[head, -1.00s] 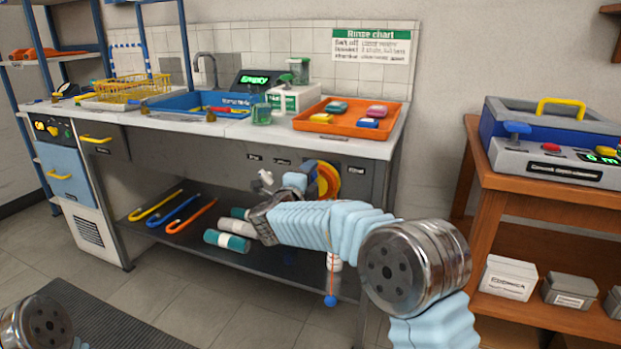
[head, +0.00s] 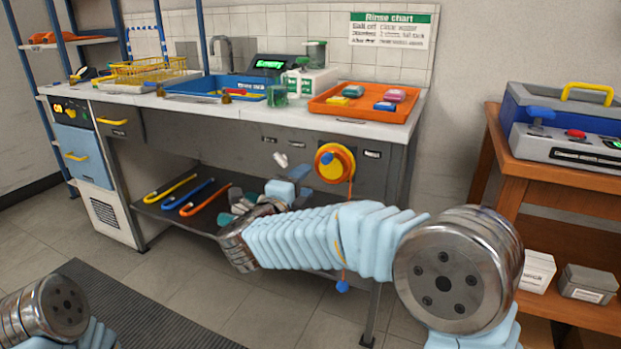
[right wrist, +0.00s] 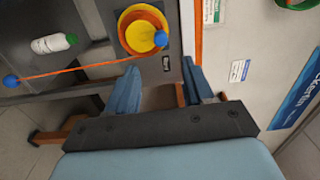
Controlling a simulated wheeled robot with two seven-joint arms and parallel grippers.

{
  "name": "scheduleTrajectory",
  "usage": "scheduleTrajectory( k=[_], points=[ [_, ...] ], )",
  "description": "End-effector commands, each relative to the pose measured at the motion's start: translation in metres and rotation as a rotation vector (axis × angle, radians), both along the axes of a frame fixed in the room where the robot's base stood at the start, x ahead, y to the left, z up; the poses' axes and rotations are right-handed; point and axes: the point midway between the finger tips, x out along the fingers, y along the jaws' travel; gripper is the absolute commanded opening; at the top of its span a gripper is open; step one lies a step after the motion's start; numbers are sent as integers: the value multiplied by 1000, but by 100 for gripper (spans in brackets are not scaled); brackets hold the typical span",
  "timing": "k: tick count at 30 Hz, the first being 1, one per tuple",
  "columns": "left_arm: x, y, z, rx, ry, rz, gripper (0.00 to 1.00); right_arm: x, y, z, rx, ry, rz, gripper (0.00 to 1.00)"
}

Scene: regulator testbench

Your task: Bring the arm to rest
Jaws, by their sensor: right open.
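My right arm reaches in from the lower right in the head view, in front of the bench. My right gripper (right wrist: 160,84) shows in the right wrist view with its two blue fingers apart and nothing between them.
The bench shelf (head: 160,208) holds several hooked rods. An orange cord with a blue ball (head: 343,286) hangs from the dial. An orange tray (head: 365,112) and a blue tray (head: 215,88) stand on the bench. A wooden stand (head: 560,178) is at the right.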

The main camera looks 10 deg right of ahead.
Motion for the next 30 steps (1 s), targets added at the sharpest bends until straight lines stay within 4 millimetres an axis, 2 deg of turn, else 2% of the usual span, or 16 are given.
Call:
scheduleTrajectory(
  k=[11, 14, 17, 20, 21, 23, 24, 26, 27, 29, 30],
  points=[
    [0, 0, 0, 0, 0, 0, 39, -4, 2, -1, -2, 2, 1, 52],
    [0, 0, 0, 0, 0, 0, 39, 4, 0, -16, -44, 37, 28, 52],
    [0, 0, 2, 0, 1, 0, 39, 20, -4, -61, -157, 141, 117, 52],
    [-1, -1, 4, -1, 1, -2, 39, 31, -10, -138, -313, 321, 272, 52],
    [-1, -1, 5, -1, 1, -3, 39, 30, -12, -173, -373, 405, 347, 52],
    [-1, -2, 6, -2, 2, -3, 39, 21, -16, -226, -449, 530, 465, 52],
    [-1, -2, 7, -2, 2, -3, 39, 11, -19, -260, -493, 612, 546, 52],
    [-1, -2, 8, -3, 2, -4, 39, -11, -22, -308, -543, 731, 668, 52],
    [-1, -2, 8, -3, 2, -4, 39, -29, -25, -339, -569, 808, 754, 52],
    [-1, -3, 9, -4, 3, -5, 39, -62, -27, -381, -598, 916, 887, 52],
    [-1, -3, 10, -4, 3, -6, 39, -87, -29, -405, -610, 984, 979, 52]
  ],
)
